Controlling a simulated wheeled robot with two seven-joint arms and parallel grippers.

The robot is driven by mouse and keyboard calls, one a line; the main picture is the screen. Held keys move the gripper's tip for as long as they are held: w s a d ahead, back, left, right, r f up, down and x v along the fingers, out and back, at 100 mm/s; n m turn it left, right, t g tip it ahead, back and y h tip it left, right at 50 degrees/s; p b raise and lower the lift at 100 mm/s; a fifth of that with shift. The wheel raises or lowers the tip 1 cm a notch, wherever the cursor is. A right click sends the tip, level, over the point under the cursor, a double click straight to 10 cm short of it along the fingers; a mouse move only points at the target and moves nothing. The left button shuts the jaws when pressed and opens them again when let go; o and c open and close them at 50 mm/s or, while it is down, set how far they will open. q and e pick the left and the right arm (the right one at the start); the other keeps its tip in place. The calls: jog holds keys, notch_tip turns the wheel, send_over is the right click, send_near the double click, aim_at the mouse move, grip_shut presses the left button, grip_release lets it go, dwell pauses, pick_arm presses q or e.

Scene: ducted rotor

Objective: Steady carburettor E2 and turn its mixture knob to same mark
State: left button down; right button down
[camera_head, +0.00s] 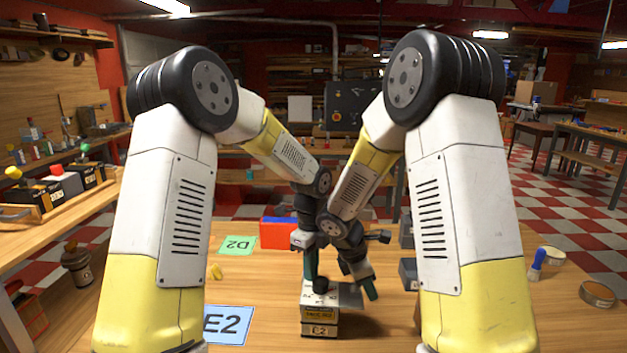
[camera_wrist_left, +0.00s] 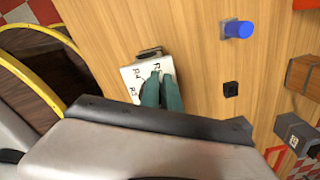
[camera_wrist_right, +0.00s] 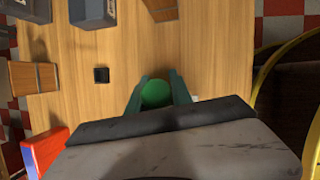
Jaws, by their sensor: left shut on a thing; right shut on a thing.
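Carburettor E2 (camera_head: 319,330) is a small pale block with an E2 label, upright on the wooden table. A black round part (camera_head: 320,286) shows on top of it. The left wrist view shows its white top face (camera_wrist_left: 131,76) with R marks. My left gripper (camera_head: 311,272) points down at that top; its teal fingers (camera_wrist_left: 161,92) are shut over the middle of the face, hiding what they hold. My right gripper (camera_head: 369,291) is just right of the block. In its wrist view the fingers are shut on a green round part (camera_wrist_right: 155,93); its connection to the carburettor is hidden.
A blue E2 card (camera_head: 228,325) lies left of the block, and a green D2 card (camera_head: 236,246) farther back. A red and blue box (camera_head: 277,235) stands behind. A blue-handled brush (camera_head: 537,262) and round tin (camera_head: 598,293) lie right. My forearms cross closely above.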

pick_arm(q)
jog(key=shift+d, duration=0.5)
jog(key=shift+w, duration=0.1)
jog(key=shift+w+a, duration=0.3)
jog(key=shift+w, duration=0.05)
notch_tip(320, 180, up, 6)
jog(key=shift+a, duration=0.15)
dwell(0.4)
jog(key=shift+s+a+f+m, duration=0.1)
jog(key=shift+s+f+m, duration=0.1)
jog(key=shift+f+m, duration=0.8)
jog(key=shift+s+a+f+m, duration=0.1)
jog(key=shift+s+f+m, duration=0.1)
jog(key=shift+f+m, duration=0.8)
jog(key=shift+s+a+f+m, duration=0.1)
jog(key=shift+s+f+m, duration=0.1)
jog(key=shift+f+m, duration=0.8)
